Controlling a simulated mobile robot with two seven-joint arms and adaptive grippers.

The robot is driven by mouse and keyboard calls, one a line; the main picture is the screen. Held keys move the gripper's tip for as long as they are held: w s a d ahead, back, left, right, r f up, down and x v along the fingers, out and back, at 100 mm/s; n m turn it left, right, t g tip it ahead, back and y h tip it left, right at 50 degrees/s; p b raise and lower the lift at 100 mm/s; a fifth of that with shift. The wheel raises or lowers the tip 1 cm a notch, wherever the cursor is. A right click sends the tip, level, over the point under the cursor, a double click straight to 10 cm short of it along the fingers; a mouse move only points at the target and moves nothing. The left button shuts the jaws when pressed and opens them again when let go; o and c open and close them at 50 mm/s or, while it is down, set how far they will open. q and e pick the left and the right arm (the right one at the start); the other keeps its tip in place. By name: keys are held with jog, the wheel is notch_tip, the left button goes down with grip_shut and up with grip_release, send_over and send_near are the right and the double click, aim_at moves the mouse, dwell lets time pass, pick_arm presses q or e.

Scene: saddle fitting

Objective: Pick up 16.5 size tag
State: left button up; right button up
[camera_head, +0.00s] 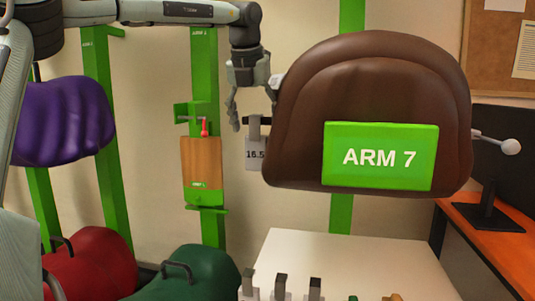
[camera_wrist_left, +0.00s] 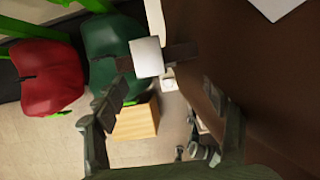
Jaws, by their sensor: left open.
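The 16.5 size tag (camera_head: 255,155) is a small grey plate with black digits. It hangs upright from a dark T-shaped handle (camera_head: 254,127), close to the left edge of the brown saddle (camera_head: 370,85) marked ARM 7. My left gripper (camera_head: 252,112) points down with its fingers open, just above and around the handle. In the left wrist view, a pale square top with dark bars (camera_wrist_left: 147,57), seemingly the tag's handle, lies between the open fingers (camera_wrist_left: 165,82), nearer the left one. Contact cannot be told. My right gripper is not in view.
A white table (camera_head: 350,260) stands below, with several dark-handled tags (camera_head: 280,287) at its front. A green post with a wooden panel (camera_head: 201,163) is at left. Purple (camera_head: 63,120), red (camera_head: 100,265) and green (camera_head: 190,272) saddles sit left. An orange desk (camera_head: 495,225) is at right.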

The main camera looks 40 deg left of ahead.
aim_at(255, 136)
pick_arm(q)
jog(key=x, duration=0.3)
jog(key=p+x, duration=0.1)
jog(key=x, duration=0.3)
jog(key=shift+s+a, duration=0.1)
jog(key=shift+a, duration=0.15)
jog(key=c, duration=1.6)
grip_shut()
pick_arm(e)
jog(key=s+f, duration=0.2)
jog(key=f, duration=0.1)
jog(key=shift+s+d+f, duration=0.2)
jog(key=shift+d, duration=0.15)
pick_arm(q)
jog(key=shift+r, duration=0.1)
